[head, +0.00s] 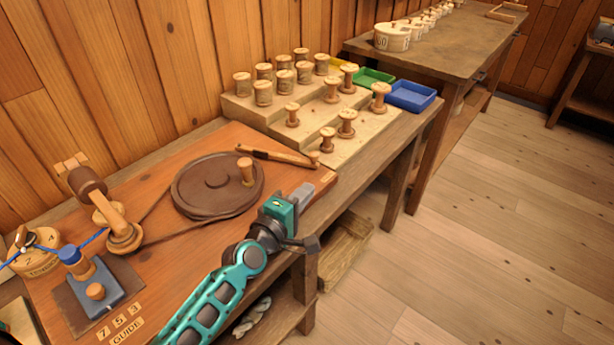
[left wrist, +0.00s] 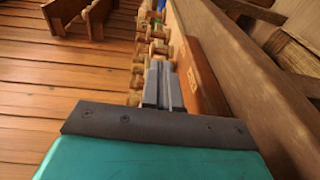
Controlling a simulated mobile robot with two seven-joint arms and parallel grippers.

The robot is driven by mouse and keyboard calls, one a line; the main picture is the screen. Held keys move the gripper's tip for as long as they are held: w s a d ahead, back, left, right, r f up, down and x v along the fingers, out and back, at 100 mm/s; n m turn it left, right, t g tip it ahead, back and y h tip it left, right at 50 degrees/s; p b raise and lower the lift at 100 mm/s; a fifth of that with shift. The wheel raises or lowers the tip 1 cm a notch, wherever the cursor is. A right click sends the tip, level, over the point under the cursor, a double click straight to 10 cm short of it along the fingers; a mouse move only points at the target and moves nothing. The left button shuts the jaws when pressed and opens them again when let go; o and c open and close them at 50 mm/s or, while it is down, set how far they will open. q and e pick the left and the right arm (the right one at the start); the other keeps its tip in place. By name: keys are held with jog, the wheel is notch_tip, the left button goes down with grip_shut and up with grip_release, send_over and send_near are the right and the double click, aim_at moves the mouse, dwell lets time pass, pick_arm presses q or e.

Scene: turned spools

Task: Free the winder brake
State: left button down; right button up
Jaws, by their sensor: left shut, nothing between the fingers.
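The winder has a dark brown wheel (head: 217,184) with a small wooden knob (head: 246,172), mounted on a reddish wooden board (head: 165,265). A wooden lever with a dark strip, which looks like the brake (head: 280,156), lies beside the wheel's far right edge; whether it touches the wheel is unclear. A belt runs from the wheel to a spindle (head: 122,236) at left. My left gripper (head: 304,191) is shut and empty, near the board's front right edge, in front of the lever and apart from it. Its closed fingers also show in the left wrist view (left wrist: 163,84). My right gripper is not seen.
A stepped rack (head: 262,115) with several spools stands behind the winder, with green (head: 373,77) and blue (head: 410,95) trays beside it. A blue guide block (head: 96,288) sits at front left. A wooden crate (head: 345,240) is below the bench. Floor at right is clear.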

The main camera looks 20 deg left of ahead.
pick_arm(q)
jog(key=shift+s+d+r, duration=0.1)
jog(key=shift+s+d, duration=0.05)
jog(key=shift+s, duration=0.7)
jog(key=shift+s+d+r, duration=0.1)
jog(key=shift+s, duration=0.75)
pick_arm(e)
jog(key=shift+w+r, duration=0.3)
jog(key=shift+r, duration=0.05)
pick_arm(q)
jog(key=shift+f, duration=0.1)
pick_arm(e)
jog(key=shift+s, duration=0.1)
